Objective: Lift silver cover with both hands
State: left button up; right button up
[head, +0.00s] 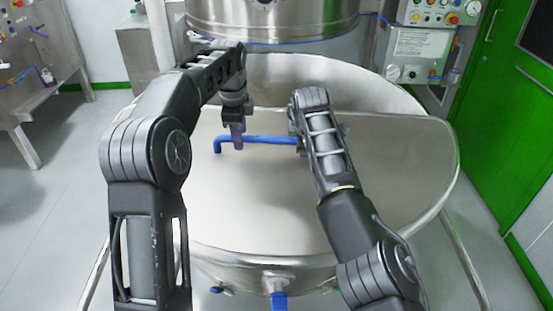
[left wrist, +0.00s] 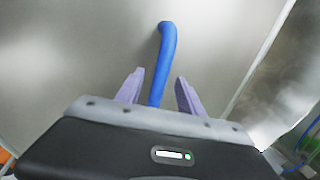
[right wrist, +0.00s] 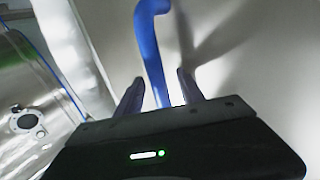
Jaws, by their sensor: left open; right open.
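The silver cover (head: 270,205) lies on the large round steel vessel and has a blue bar handle (head: 265,140) on top. My left gripper (head: 237,140) is at the left part of the handle. In the left wrist view its open fingers (left wrist: 157,88) stand on either side of the blue handle (left wrist: 168,45), with gaps. My right gripper is mostly hidden behind its own arm in the head view, at the handle's right end. In the right wrist view its open fingers (right wrist: 157,92) stand on either side of the blue handle (right wrist: 147,35).
A steel cylinder (head: 270,20) hangs above the vessel's back. A control panel (head: 425,40) stands at the back right, near a green door (head: 500,110). A steel table (head: 35,70) is at the left. Blue-handled valves (head: 278,300) sit at the vessel's front.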

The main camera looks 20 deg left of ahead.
pick_arm(q)
jog(key=shift+c, duration=0.6)
pick_arm(e)
jog(key=shift+c, duration=0.6)
pick_arm(q)
grip_shut()
pick_arm(e)
grip_shut()
jog(key=shift+s, duration=0.1)
pick_arm(q)
jog(key=shift+r, duration=0.1)
